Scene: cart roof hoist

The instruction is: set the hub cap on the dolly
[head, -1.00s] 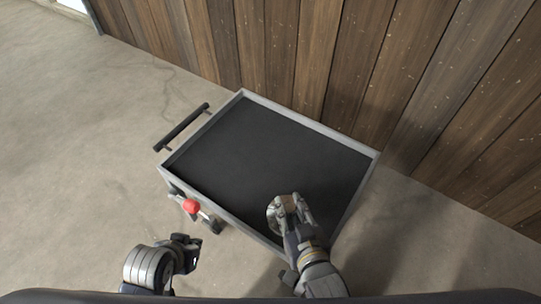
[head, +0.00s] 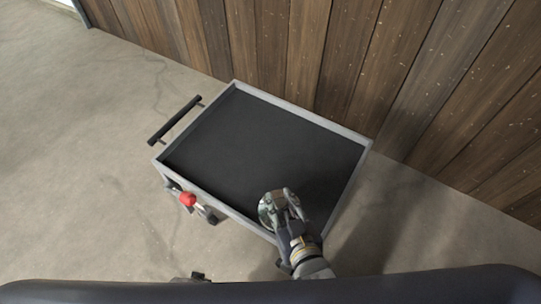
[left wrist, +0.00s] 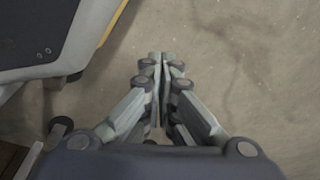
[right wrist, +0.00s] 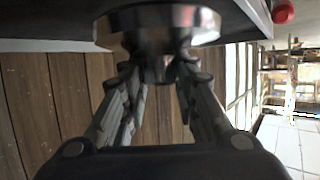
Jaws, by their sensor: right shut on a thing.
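The dolly is a grey-rimmed cart with a dark flat top (head: 260,145). The hub cap (head: 268,210) is a shiny round metal disc over the dolly's near right part. My right gripper (head: 283,203) is shut on it. In the right wrist view the hub cap (right wrist: 160,28) sits between the fingertips (right wrist: 160,68), close to the dolly's dark top (right wrist: 50,18). I cannot tell whether it touches that top. My left gripper (left wrist: 160,62) is shut and empty above the floor. Only a bit of the left arm shows at the head view's bottom edge.
A black push handle (head: 175,120) sticks out on the dolly's left side. A red knob (head: 187,199) is on its near left side. A wooden plank wall (head: 300,50) stands behind. The dolly's top is otherwise clear, and open concrete floor (head: 80,150) lies left.

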